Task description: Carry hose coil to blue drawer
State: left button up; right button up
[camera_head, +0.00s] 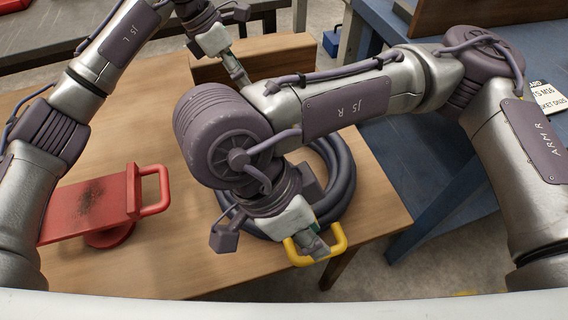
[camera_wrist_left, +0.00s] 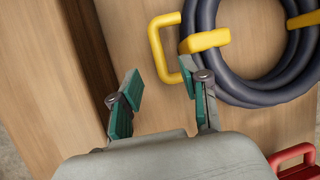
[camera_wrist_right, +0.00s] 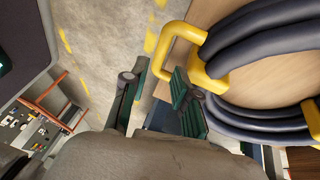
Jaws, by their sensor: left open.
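The hose coil (camera_head: 341,178) is a dark ring of hose lying flat on the wooden table, partly hidden by my right arm. It has yellow handles; the near handle (camera_head: 338,238) is at my right gripper (camera_head: 318,248). In the right wrist view that handle (camera_wrist_right: 211,48) reaches between the tips of my open right gripper (camera_wrist_right: 158,78), with a gap left. In the left wrist view another yellow handle (camera_wrist_left: 158,45) lies just beyond my open, empty left gripper (camera_wrist_left: 163,82). In the head view my left gripper (camera_head: 240,78) is behind the coil. I cannot make out a blue drawer.
A red flanged piece with a handle (camera_head: 85,208) stands on the table (camera_head: 165,265) at left. A wooden block (camera_head: 280,55) lies along the back edge. A blue bench (camera_head: 425,150) stands at right across a floor gap. A small blue box (camera_head: 332,42) is behind.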

pick_arm(q)
jog(key=x, duration=0.7)
pick_arm(e)
jog(key=x, duration=0.7)
jog(key=shift+a, duration=0.1)
pick_arm(q)
jog(key=shift+c, duration=0.2)
pick_arm(e)
jog(key=shift+c, duration=0.2)
pick_arm(q)
jog(key=c, duration=0.5)
pick_arm(e)
grip_shut()
pick_arm(q)
grip_shut()
jog(key=shift+r, duration=0.1)
